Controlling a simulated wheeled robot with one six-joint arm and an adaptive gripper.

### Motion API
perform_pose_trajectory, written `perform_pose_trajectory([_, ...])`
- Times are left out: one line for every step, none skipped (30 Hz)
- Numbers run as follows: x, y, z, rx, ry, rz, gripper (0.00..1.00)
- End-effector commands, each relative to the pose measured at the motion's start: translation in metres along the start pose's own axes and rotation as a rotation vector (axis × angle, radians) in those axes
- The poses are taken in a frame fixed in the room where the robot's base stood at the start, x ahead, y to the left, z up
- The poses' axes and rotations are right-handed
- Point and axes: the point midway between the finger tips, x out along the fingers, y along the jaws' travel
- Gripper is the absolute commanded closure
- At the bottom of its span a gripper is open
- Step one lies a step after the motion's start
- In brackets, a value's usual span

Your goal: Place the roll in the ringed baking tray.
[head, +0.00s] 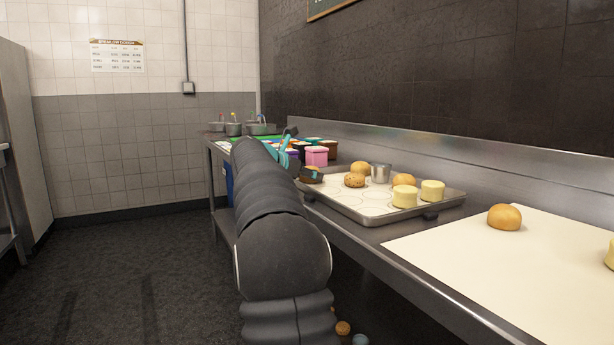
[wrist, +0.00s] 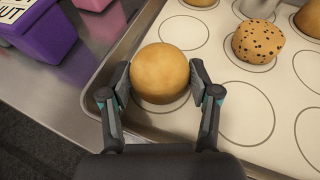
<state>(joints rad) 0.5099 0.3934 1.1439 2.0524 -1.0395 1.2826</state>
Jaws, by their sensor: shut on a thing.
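My gripper (wrist: 160,88) is shut on a plain golden-brown roll (wrist: 160,72), with one finger on each side of it. In the wrist view the roll is over a corner of the baking tray, with part of a printed ring showing beneath its near edge. I cannot tell whether it touches the tray liner. The baking tray (head: 340,202) lies on the steel counter in the head view, its pale liner marked with rings. My gripper (head: 312,174) shows small at the tray's far left end there, partly hidden by my arm.
The tray also holds a speckled roll (wrist: 258,42), a metal cup (head: 381,173), plain rolls (head: 404,180) and two cream cylinders (head: 405,197). Empty rings show around them. A purple container (wrist: 42,32) stands beside the tray. Another roll (head: 504,217) sits on a pale mat (head: 470,255).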

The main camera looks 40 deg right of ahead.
Motion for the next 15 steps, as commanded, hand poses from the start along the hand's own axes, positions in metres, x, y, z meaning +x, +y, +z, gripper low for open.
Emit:
perform_pose_trajectory([0.0008, 0.0, -0.0021, 0.0, 0.0, 0.0, 0.73])
perform_pose_trajectory([0.0012, 0.0, -0.003, 0.0, 0.0, 0.0, 0.73])
perform_pose_trajectory([0.0011, 0.0, -0.0027, 0.0, 0.0, 0.0, 0.34])
perform_pose_trajectory([0.001, 0.0001, -0.0024, 0.0, 0.0, 0.0, 0.26])
perform_pose_trajectory([0.001, 0.0001, -0.0024, 0.0, 0.0, 0.0, 0.19])
perform_pose_trajectory([0.001, 0.0001, -0.0024, 0.0, 0.0, 0.0, 0.13])
perform_pose_trajectory([0.001, 0.0001, -0.0024, 0.0, 0.0, 0.0, 0.13])
perform_pose_trajectory([0.001, 0.0001, -0.0024, 0.0, 0.0, 0.0, 0.13])
perform_pose_trajectory([0.001, 0.0001, -0.0024, 0.0, 0.0, 0.0, 0.13])
perform_pose_trajectory([0.001, 0.0001, -0.0024, 0.0, 0.0, 0.0, 0.13])
perform_pose_trajectory([0.001, 0.0001, -0.0024, 0.0, 0.0, 0.0, 0.13])
perform_pose_trajectory([0.0009, 0.0002, -0.0024, 0.0, 0.0, 0.0, 0.13])
perform_pose_trajectory([0.0009, 0.0002, -0.0024, 0.0, 0.0, 0.0, 0.13])
perform_pose_trajectory([0.0009, 0.0002, -0.0024, 0.0, 0.0, 0.0, 0.13])
perform_pose_trajectory([0.0007, 0.0002, -0.0018, 0.0, 0.0, 0.0, 0.13])
